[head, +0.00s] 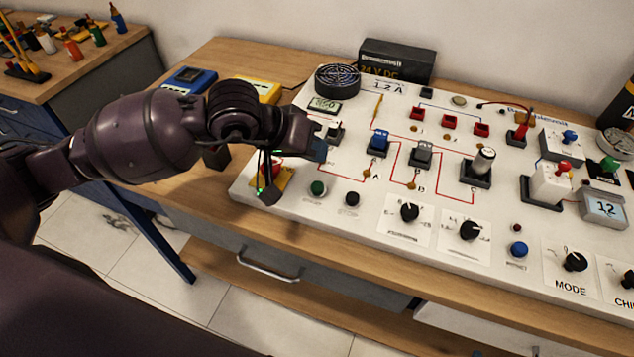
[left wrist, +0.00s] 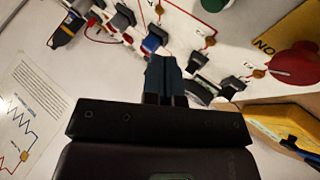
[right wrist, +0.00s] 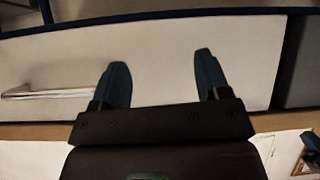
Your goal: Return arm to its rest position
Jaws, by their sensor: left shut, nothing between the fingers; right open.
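My left arm comes in from the left in the head view. Its gripper (head: 318,148) hangs over the left part of the white gauge panel (head: 385,262), beside a row of switches. In the left wrist view the left gripper's fingers (left wrist: 165,78) are together with nothing between them. A blue switch (head: 378,143) and a grey switch (head: 420,153) stand to the right of it. My right gripper (right wrist: 160,85) shows only in the right wrist view. Its fingers are wide apart and empty, in front of a pale drawer front. The head view does not show it.
A red emergency button (head: 270,170) on a yellow base sits under my left wrist. A black power supply box (head: 395,62) and a round speaker (head: 337,80) are behind. Black knobs (head: 410,212) and a blue button (head: 518,249) line the panel's front.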

